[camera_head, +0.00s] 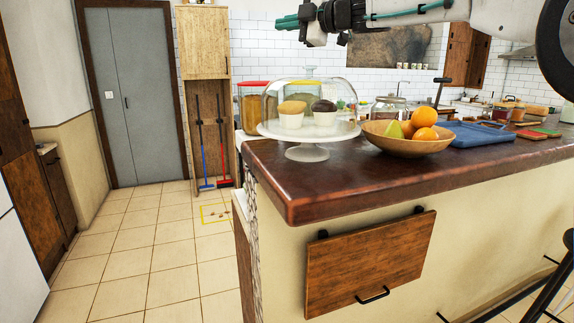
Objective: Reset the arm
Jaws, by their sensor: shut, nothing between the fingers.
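My gripper (287,22) is at the top of the head view, with its green-tipped fingers pointing left. It is shut, and no object shows between the fingers. My arm comes in from the upper right and holds the gripper in the air above the counter (330,177). The gripper is well above a glass-domed cake stand (306,153) and touches nothing.
A wooden fruit bowl (408,143) and a blue tray (470,133) stand on the counter right of the cake stand. Jars stand behind it. A wooden flap (368,262) hangs on the counter's front. The tiled floor (150,250) at left is mostly clear, up to a grey door (130,100).

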